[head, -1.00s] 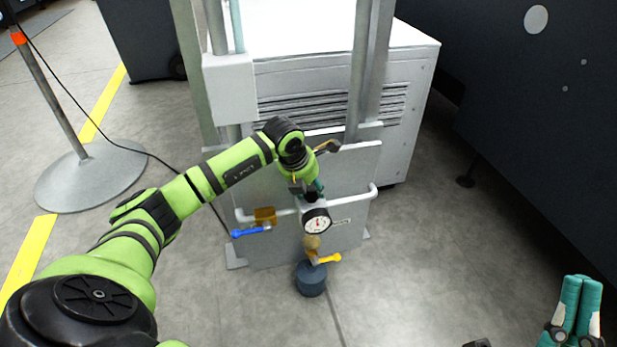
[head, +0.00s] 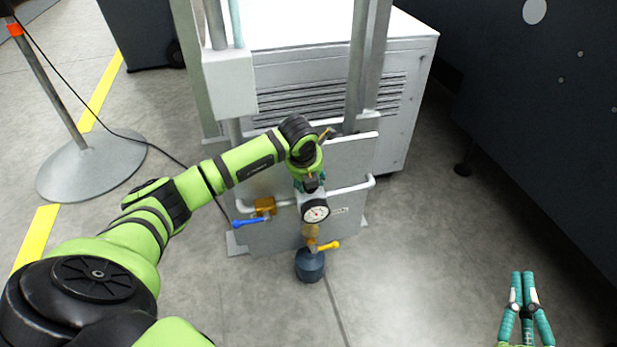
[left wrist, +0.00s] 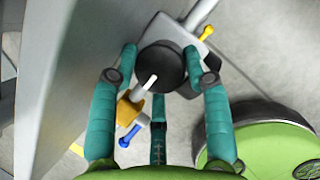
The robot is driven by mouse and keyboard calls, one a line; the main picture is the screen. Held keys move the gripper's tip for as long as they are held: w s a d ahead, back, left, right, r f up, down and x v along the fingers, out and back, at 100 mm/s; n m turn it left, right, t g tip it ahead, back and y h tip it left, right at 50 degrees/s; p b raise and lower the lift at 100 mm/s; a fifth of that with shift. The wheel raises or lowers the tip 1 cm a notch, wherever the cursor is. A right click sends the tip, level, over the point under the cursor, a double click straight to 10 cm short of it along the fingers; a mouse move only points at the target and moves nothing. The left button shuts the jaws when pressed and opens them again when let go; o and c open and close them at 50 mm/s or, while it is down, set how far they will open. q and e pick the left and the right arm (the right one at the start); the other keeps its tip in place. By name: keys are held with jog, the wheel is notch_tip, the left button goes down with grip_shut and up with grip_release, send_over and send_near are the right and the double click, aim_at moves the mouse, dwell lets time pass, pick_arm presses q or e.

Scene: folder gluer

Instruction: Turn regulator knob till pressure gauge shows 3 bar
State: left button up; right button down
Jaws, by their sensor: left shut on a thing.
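The dark round regulator knob (left wrist: 165,66) is between the teal fingers of my left gripper (left wrist: 165,62) in the left wrist view; a white mark shows on its top. In the head view my left gripper (head: 309,183) is over the regulator and largely hides the knob. The pressure gauge (head: 316,210) faces the head camera just below it, with a white dial and a dark needle; its numbers are too small to read.
A blue-handled valve (head: 250,221) is left of the gauge, and a yellow-handled one (head: 326,245) is below it, above a dark bowl (head: 310,265). The pipe runs along a grey panel (head: 275,237). A stand with a round base (head: 90,168) is at left. Floor at right is clear.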

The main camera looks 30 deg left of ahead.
pick_arm(q)
jog(key=shift+s+d+f, duration=0.15)
jog(key=shift+d+f, duration=0.1)
jog(key=shift+d, duration=0.15)
jog(key=o, duration=1.1)
jog(key=shift+a+r, duration=0.1)
jog(key=shift+w+a+r, duration=0.1)
jog(key=shift+w+a, duration=0.05)
jog(key=shift+w, duration=0.05)
jog(key=shift+r, duration=0.1)
jog(key=v, duration=0.7)
jog(key=shift+s+r, duration=0.2)
jog(key=shift+r, duration=0.15)
